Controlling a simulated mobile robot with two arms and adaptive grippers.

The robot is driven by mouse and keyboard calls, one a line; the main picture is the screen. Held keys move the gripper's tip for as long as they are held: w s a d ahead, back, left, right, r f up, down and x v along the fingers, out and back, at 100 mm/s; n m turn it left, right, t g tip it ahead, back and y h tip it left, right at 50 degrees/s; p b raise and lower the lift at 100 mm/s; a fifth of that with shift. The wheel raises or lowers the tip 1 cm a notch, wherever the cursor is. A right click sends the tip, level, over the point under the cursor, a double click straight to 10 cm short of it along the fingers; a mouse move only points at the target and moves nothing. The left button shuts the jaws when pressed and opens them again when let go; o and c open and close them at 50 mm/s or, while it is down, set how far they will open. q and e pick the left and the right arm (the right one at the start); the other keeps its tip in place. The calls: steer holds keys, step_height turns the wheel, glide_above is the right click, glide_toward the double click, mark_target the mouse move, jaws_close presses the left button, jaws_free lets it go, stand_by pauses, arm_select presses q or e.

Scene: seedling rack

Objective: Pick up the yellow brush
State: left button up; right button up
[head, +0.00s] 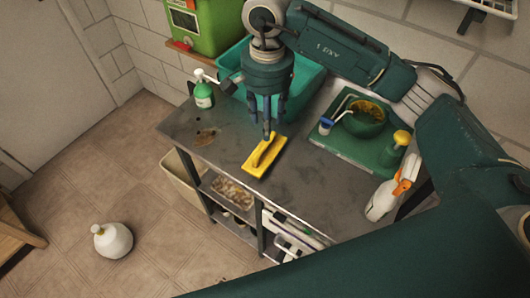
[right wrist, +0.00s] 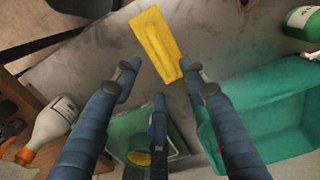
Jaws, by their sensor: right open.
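The yellow brush (head: 262,158) lies flat on the grey metal tabletop (head: 225,150), near its front edge. It also shows in the right wrist view (right wrist: 157,42), beyond the fingertips and running from upper left to the middle. My right gripper (head: 266,118) hangs fingers down over the table, just behind the brush in the head view. In the right wrist view my gripper (right wrist: 160,72) is open, its fingers spread with nothing between them. The brush's near end appears close to one fingertip; I cannot tell if they touch. My left gripper is not in view.
A teal basin (head: 308,82) stands behind the gripper, with a green-white bottle (head: 203,95) on its left. A green tray (head: 340,148) holding a bowl (head: 364,122) and a yellow-topped bottle (head: 393,152) is on the right.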

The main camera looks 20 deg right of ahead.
mark_target(267, 144)
step_height(267, 144, down, 4)
steer(key=shift+p, duration=0.65)
steer(key=shift+s+f, duration=0.1)
steer(key=shift+f, duration=0.2)
step_height(267, 144, down, 5)
steer(key=p, duration=0.3)
steer(key=shift+f, duration=0.25)
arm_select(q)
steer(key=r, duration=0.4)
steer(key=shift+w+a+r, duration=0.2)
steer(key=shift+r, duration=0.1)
arm_select(e)
steer(key=shift+f, duration=0.1)
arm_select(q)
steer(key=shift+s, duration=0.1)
arm_select(e)
steer(key=shift+c, duration=0.3)
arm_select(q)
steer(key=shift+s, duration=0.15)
arm_select(e)
jaws_close()
